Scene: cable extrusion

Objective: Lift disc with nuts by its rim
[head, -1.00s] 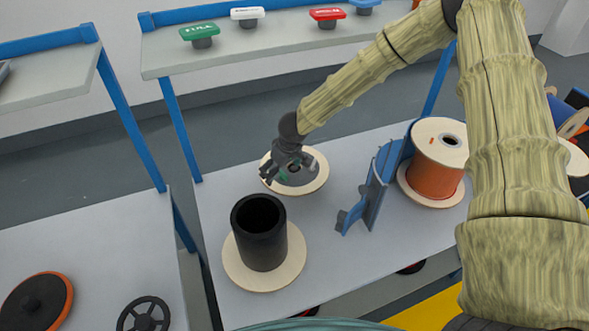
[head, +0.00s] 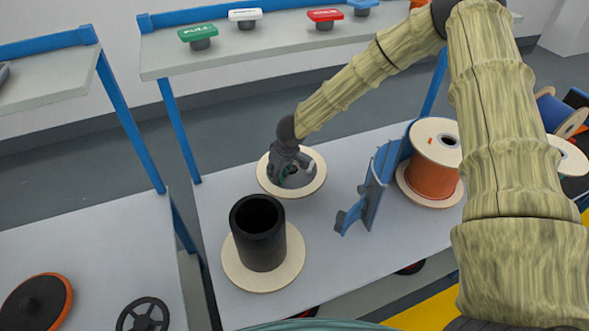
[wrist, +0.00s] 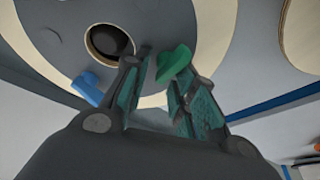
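The disc with nuts (head: 319,181) has a pale wooden rim and a grey middle, and sits at the back of the table behind the black cylinder. In the wrist view its grey face (wrist: 60,70) shows a round tan-edged hole, a blue nut (wrist: 87,88) and a green nut (wrist: 175,60). The exact contact is partly hidden by the fingers.
A black hollow cylinder (head: 258,240) stands on a wooden disc (head: 240,277) in front. A blue bracket (head: 376,190) stands to the right, beside an orange spool (head: 433,178). A shelf (head: 270,46) with coloured knobs runs behind. The table's back left is clear.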

